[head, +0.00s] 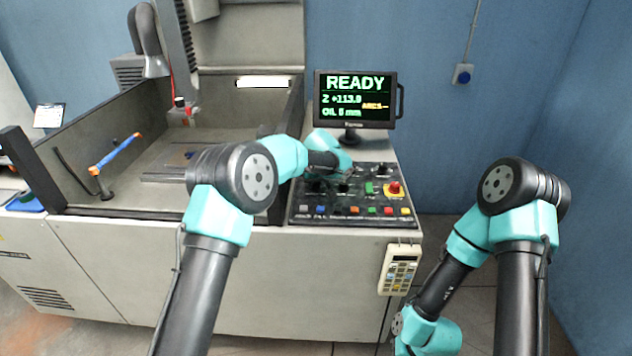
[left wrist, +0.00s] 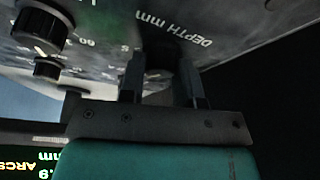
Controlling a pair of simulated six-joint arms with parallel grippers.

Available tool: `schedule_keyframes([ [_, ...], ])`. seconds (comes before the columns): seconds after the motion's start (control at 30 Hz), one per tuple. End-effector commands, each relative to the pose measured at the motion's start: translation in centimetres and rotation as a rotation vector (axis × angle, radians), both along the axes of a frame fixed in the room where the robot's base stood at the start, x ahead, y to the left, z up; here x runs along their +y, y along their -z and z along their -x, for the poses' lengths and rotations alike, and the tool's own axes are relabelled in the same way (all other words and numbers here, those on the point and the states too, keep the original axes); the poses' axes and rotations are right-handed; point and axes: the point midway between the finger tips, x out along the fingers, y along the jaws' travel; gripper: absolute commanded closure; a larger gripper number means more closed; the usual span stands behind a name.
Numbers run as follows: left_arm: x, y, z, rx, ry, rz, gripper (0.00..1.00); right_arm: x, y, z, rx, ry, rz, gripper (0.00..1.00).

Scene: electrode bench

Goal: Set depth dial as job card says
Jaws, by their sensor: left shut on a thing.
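My left gripper (head: 342,172) is over the control panel (head: 300,215) in the head view. In the left wrist view my left gripper (left wrist: 160,72) has its two fingers around a dark knob (left wrist: 163,54) beside the printed words "DEPTH mm", and is shut on this depth dial. The dial's pointer and most of its scale are hidden or too dark to read. A small white card (head: 48,115) stands at the far left in the head view; its text is too small to read. My right arm hangs at the lower right, its gripper out of view.
The monitor (head: 355,98) shows READY, Z about +113.9 and OIL 5 mm. A red stop button (head: 394,188) and coloured buttons share the panel. Other black knobs (left wrist: 44,28) sit beside the dial. A handheld keypad (head: 400,268) hangs on the cabinet front. The open tank (head: 110,160) is left.

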Motion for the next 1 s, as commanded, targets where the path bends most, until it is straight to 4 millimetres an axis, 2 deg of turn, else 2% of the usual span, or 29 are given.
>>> schedule_keyframes([
  [0.43,-0.02,-0.04,0.00,0.000,0.000,0.000,0.93,0.00,0.00,0.00,0.000,0.000,0.000,1.00],
  [0.47,-0.02,-0.04,0.00,0.000,0.000,0.000,0.66,0.00,0.00,0.00,0.000,0.000,0.000,1.00],
  [0.67,-0.01,-0.03,0.01,0.000,0.000,0.000,0.47,0.00,0.00,0.00,0.000,0.000,0.000,1.00],
  [1.0,-0.04,-0.25,0.07,-0.001,0.000,0.000,0.45,0.00,0.00,0.00,0.000,0.000,0.000,1.00],
])
